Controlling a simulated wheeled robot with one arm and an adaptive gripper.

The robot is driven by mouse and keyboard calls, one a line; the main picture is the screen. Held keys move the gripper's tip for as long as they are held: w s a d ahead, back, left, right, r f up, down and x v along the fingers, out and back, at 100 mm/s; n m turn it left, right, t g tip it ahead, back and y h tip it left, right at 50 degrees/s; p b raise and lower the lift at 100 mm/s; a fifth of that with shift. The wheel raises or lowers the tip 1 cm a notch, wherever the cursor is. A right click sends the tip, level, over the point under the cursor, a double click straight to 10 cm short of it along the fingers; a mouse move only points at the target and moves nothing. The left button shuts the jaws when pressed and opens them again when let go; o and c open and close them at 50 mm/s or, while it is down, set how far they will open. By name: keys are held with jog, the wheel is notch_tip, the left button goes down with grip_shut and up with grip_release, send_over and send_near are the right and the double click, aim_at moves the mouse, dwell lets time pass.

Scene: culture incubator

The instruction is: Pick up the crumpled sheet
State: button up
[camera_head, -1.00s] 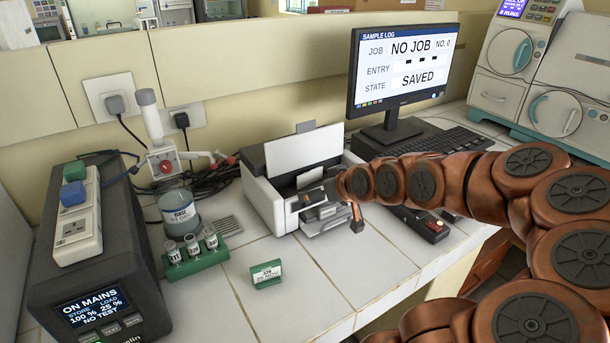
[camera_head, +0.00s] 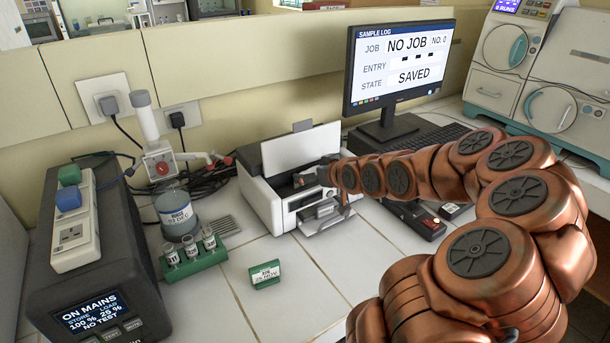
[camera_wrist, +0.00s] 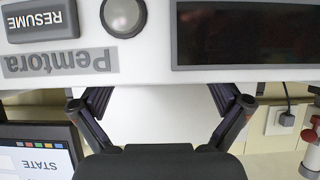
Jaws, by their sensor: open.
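The white printer (camera_head: 262,203) stands mid-counter with its lid raised. In the wrist view its front panel (camera_wrist: 150,72) fills the top, upside down, with a RESUME button and a dark window. My gripper (camera_head: 322,178) is at the printer's open top in the head view, partly hidden by my arm. In the wrist view my gripper (camera_wrist: 160,100) is open, its two dark fingers apart, with a plain white surface behind the gap. I cannot tell whether that surface is paper or printer. No sheet that is clearly crumpled shows in either view.
A monitor (camera_head: 400,62) stands behind right, with a keyboard (camera_head: 432,138) before it. A green vial rack (camera_head: 195,262), a beaker (camera_head: 176,215) and a small green sign (camera_head: 265,274) are left of and before the printer.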

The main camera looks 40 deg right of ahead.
jog(key=shift+x, duration=1.3)
jog(key=shift+a+r, duration=0.1)
jog(key=c, duration=0.4)
